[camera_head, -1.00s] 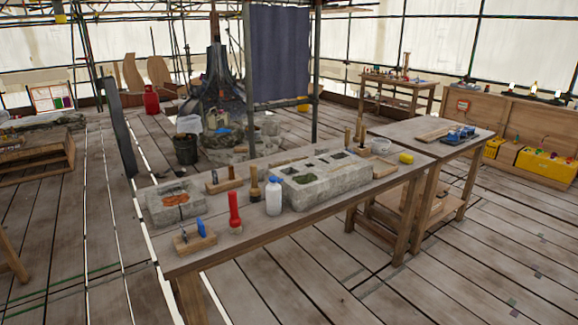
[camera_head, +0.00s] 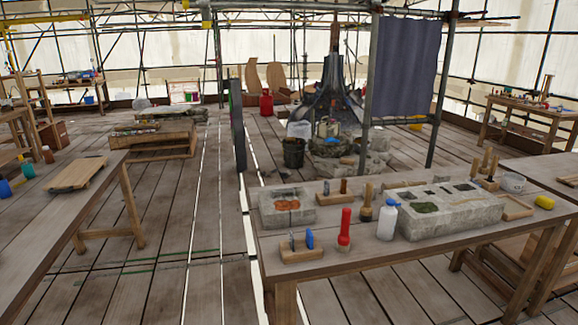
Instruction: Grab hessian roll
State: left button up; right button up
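I cannot make out a hessian roll for certain in the head view. Some small items lie on a low wooden bench (camera_head: 152,146) at the left middle, too small to tell apart. Neither of my grippers shows in this view.
A workbench (camera_head: 345,262) at the front right holds stone blocks (camera_head: 440,213), a red torch (camera_head: 344,229) and a white bottle (camera_head: 388,220). Another table (camera_head: 75,215) stands at the left. A dark upright panel (camera_head: 238,125) stands between them. Plank floor (camera_head: 170,240) is clear there.

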aim_at(403, 183)
jog(key=u, duration=0.85)
jog(key=i+u, duration=0.1)
jog(key=u, duration=1.2)
jog(key=l+u, duration=0.1)
jog(key=u, duration=0.3)
jog(key=i+u, duration=0.1)
jog(key=u, duration=0.35)
jog(key=i+l+u, duration=0.1)
jog(key=l+u, duration=0.2)
jog(key=u, duration=0.15)
jog(key=i+l+u, duration=0.1)
jog(key=l+u, duration=0.35)
jog(key=i+l, duration=0.1)
jog(key=l, duration=0.7)
jog(key=k+l+z, duration=0.1)
jog(key=l+z, duration=0.2)
jog(key=l, duration=1.55)
jog(key=i+l+z, duration=0.1)
jog(key=l+z, duration=0.15)
jog(key=l, duration=1.55)
